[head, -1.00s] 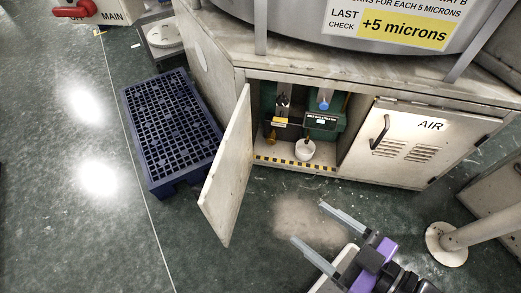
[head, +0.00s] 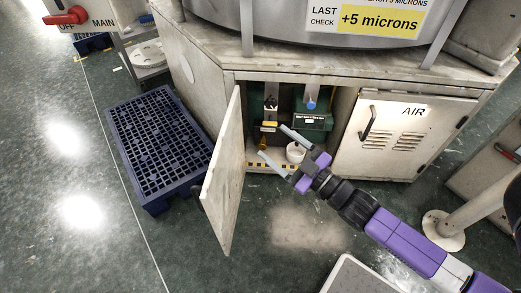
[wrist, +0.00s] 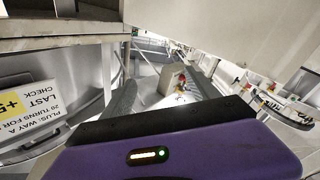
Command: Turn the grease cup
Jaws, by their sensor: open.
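The open cabinet (head: 345,95) under the round machine holds green housings (head: 312,120). One has a blue-topped fitting (head: 311,104). At the left is a grey upright part with a yellow label (head: 270,124) below it. A small brass-coloured piece near that label may be the grease cup; it is small and partly hidden near my fingers. My gripper (head: 271,140) is open and empty, its two grey fingers apart, pointing into the cabinet opening from the right front. A white pot (head: 295,152) stands on the cabinet floor, partly behind my gripper.
The open cabinet door (head: 226,180) juts out left of my gripper. A blue slatted pallet (head: 158,145) lies further left. The louvred AIR door (head: 400,135) is closed on the right. A post (head: 445,230) stands at the lower right.

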